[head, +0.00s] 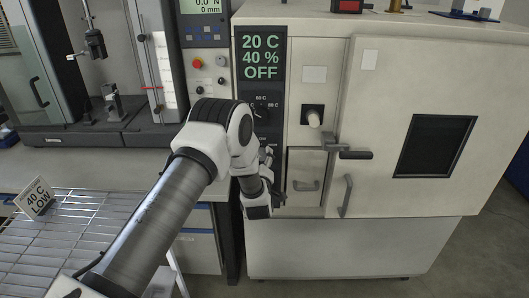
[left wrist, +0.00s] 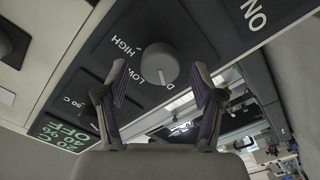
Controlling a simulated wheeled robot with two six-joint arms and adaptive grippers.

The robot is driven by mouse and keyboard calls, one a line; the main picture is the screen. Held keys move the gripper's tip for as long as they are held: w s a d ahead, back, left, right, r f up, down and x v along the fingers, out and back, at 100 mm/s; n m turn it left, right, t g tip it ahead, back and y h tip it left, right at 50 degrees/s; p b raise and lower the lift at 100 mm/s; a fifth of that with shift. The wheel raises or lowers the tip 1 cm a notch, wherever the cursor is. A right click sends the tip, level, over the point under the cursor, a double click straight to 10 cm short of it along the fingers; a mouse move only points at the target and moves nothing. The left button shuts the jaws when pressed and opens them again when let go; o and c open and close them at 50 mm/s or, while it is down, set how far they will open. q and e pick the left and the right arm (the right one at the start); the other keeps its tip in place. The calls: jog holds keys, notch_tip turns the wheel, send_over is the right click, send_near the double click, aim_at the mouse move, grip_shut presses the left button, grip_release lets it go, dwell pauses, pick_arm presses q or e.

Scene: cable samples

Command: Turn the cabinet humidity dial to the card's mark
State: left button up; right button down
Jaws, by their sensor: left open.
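The grey humidity dial (left wrist: 158,62) sits on the cabinet's dark control panel (left wrist: 205,25). Its white line points towards a label whose visible letter is D; the rest is hidden by a finger. HIGH is printed on its other side. My left gripper (left wrist: 159,66) is open, a fingertip either side of the dial in the picture; I cannot tell whether they touch it. In the head view my left gripper (head: 270,172) is at the panel and hides this dial. The card (head: 36,198) reads 40 C LOW. The display (head: 261,53) reads 20 C, 40 %, OFF. My right gripper is out of view.
The temperature dial (head: 262,108) is above my gripper. To the right are a pale knob (head: 313,117), a small door (head: 306,172) and the cabinet door handle (head: 347,195). A wire rack (head: 75,225) is at lower left. ON is printed farther along the panel.

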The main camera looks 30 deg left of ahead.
pick_arm(q)
jog(key=shift+x, duration=0.75)
jog(key=shift+w+a, duration=0.15)
jog(key=shift+w, duration=0.15)
jog(key=shift+s, duration=0.1)
jog(key=shift+c, duration=0.3)
jog(key=c, duration=1.1)
